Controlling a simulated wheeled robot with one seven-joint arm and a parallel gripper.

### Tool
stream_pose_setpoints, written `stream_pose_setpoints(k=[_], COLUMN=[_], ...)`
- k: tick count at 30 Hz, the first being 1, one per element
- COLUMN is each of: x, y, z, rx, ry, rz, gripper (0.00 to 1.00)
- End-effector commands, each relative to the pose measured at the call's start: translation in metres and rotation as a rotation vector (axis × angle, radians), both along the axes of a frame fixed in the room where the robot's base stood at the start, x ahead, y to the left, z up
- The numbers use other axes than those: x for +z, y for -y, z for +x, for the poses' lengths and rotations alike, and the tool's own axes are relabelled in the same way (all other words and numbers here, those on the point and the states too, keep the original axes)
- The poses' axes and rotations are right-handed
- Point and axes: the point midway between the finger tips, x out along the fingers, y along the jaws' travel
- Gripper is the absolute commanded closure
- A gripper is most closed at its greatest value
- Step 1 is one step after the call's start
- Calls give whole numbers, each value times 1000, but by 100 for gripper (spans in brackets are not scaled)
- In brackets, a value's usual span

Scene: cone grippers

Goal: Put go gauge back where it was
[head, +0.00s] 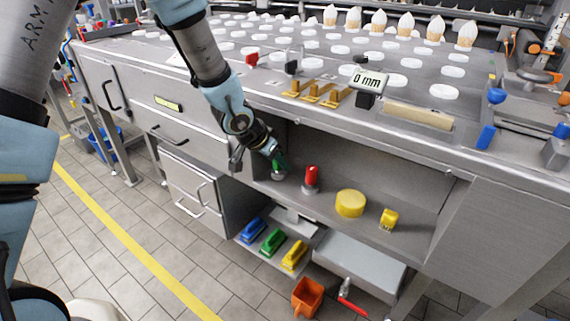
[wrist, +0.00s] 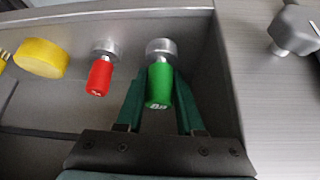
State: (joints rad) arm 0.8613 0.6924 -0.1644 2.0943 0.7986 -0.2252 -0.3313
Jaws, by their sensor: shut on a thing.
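The go gauge is a green-handled plug (wrist: 158,88) with a round silver end (wrist: 161,46). My gripper (wrist: 160,78) is shut on its green handle, with one finger on each side. In the head view the green gauge (head: 279,163) is at the left end of the open shelf under the workbench, below my gripper (head: 276,154). Its silver end is at or very near the shelf surface; I cannot tell whether it touches. The matching red-handled gauge (head: 311,175) stands upright just to its right, and it also shows in the wrist view (wrist: 100,76).
A yellow cylinder (head: 350,203) and a small yellow piece (head: 389,218) sit farther right on the shelf (head: 330,210). The bench edge is above my gripper. The cabinet with drawers (head: 205,185) is to the left. Brass parts (head: 318,94) and a "0 mm" display (head: 369,82) are on the bench.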

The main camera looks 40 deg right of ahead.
Motion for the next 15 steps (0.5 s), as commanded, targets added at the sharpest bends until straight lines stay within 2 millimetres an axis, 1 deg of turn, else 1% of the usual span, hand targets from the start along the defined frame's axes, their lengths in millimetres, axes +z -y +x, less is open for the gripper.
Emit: stream_pose_setpoints(k=[1, 3, 6, 9, 15], x=[-4, -11, -19, -21, -21], y=[7, 16, 23, 26, 26], z=[0, 0, 2, 2, 3], rx=[-2, -3, -2, -1, 0], ry=[0, -1, -1, 1, 0], rz=[0, 1, 1, -1, -1], gripper=[100, 100, 100, 100, 100])
